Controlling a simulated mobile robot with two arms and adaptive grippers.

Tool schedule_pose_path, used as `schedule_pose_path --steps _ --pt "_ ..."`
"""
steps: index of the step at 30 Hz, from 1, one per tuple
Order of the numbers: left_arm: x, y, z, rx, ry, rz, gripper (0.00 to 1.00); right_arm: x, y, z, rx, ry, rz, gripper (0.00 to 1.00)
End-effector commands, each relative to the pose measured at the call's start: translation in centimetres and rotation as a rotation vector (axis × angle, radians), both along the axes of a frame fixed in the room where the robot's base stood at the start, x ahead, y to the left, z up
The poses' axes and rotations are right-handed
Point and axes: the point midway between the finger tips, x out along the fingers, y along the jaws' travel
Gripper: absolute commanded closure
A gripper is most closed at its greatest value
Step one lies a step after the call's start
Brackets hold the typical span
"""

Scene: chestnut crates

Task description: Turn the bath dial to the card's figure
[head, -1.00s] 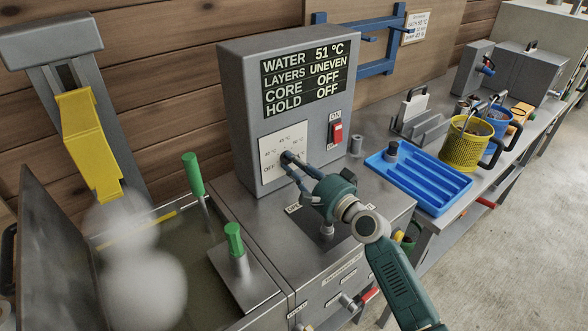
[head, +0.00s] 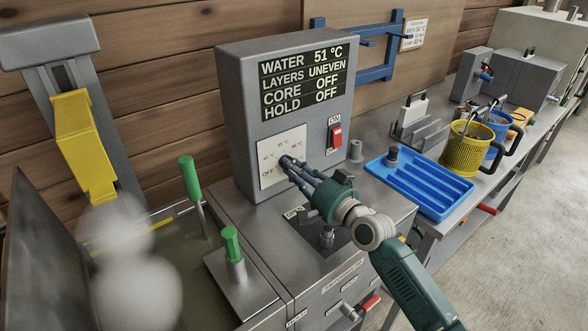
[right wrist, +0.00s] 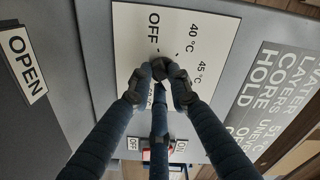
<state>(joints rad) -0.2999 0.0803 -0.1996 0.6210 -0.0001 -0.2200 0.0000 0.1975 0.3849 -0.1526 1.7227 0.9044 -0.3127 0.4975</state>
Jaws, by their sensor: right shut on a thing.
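The bath dial (head: 287,160) is a small dark knob on a white scale plate (head: 268,171) low on the grey control box (head: 240,120). My right gripper (head: 287,163) is shut on it. In the right wrist view the dark dial (right wrist: 161,68) sits between the fingertips, with OFF, 40 °C and 45 °C marks beside it; the fingers partly hide the scale. The display (head: 303,81) reads water 51 °C, layers uneven, core off, hold off. The card (head: 414,33) is on the back board; its small print seems to say bath 50 °C. My left gripper is not in view.
A red switch (head: 337,136) is right of the dial. A blue tray (head: 421,183) and a yellow basket (head: 467,146) are on the bench to the right.

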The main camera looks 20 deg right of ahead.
Motion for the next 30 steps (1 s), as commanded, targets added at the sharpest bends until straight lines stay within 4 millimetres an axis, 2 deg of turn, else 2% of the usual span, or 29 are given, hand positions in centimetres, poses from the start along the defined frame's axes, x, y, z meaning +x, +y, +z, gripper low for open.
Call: schedule_pose_path --steps 10,11,13,23,26,30 --pt "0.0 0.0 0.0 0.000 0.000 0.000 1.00 0.0 0.1 -0.2 -0.002 0.003 0.001 1.00" --pt "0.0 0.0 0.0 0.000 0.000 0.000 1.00 0.0 0.1 -0.2 -0.001 0.003 0.001 0.76" --pt "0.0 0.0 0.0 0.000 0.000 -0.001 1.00 0.0 0.1 -0.1 -0.001 0.003 0.001 0.62" --pt "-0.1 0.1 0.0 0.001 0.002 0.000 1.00 -0.1 0.0 0.0 0.000 0.000 0.000 0.62" --pt "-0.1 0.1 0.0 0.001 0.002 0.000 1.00 -0.9 -0.3 -0.1 0.000 0.001 -0.001 0.62" --pt "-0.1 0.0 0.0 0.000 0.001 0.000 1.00 -3.2 -1.1 -0.1 -0.003 0.002 0.000 0.62"
